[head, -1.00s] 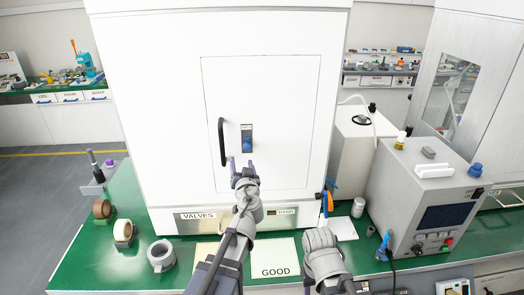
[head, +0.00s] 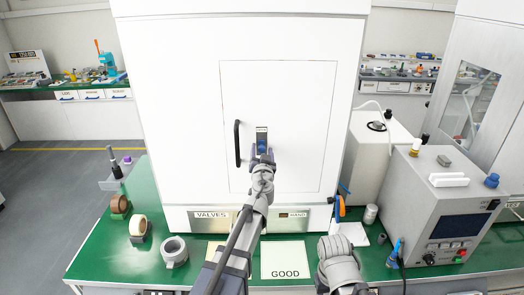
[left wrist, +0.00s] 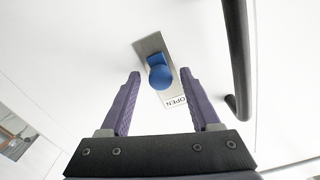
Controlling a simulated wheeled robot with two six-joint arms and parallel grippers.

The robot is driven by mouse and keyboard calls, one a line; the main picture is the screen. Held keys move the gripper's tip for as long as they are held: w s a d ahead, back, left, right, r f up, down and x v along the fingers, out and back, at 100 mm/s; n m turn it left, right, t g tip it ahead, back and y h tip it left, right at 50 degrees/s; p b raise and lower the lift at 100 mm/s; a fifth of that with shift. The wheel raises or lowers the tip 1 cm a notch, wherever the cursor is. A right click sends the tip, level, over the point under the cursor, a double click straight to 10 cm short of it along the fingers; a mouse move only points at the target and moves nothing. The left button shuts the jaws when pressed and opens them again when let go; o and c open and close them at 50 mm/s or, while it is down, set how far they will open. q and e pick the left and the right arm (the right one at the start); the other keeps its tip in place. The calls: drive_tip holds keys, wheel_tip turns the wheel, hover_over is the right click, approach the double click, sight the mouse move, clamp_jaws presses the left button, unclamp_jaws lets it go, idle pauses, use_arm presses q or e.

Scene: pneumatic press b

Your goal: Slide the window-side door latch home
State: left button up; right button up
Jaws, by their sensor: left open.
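The door latch (head: 262,134) is a grey plate with a blue knob on the white cabinet door (head: 300,110), right of a black bar handle (head: 238,144). In the left wrist view the blue knob (left wrist: 160,77) appears between the two purple fingertips, with an OPEN label (left wrist: 176,102) showing on the plate. My left gripper (head: 262,153) is open in front of the latch and hides its lower part. I cannot tell whether the fingers touch the knob. Part of my right arm shows at the lower right, but its gripper is not visible.
The black handle (left wrist: 238,55) is close to the right finger. Tape rolls (head: 174,250) lie on the green bench (head: 105,247) at left. A grey control box (head: 440,205) stands at right. A GOOD sheet (head: 286,261) lies in front of the cabinet.

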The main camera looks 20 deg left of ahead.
use_arm(q)
drive_tip(key=shift+w+a, duration=0.1)
drive_tip(key=shift+w, duration=0.35)
clamp_jaws()
idle(1.1)
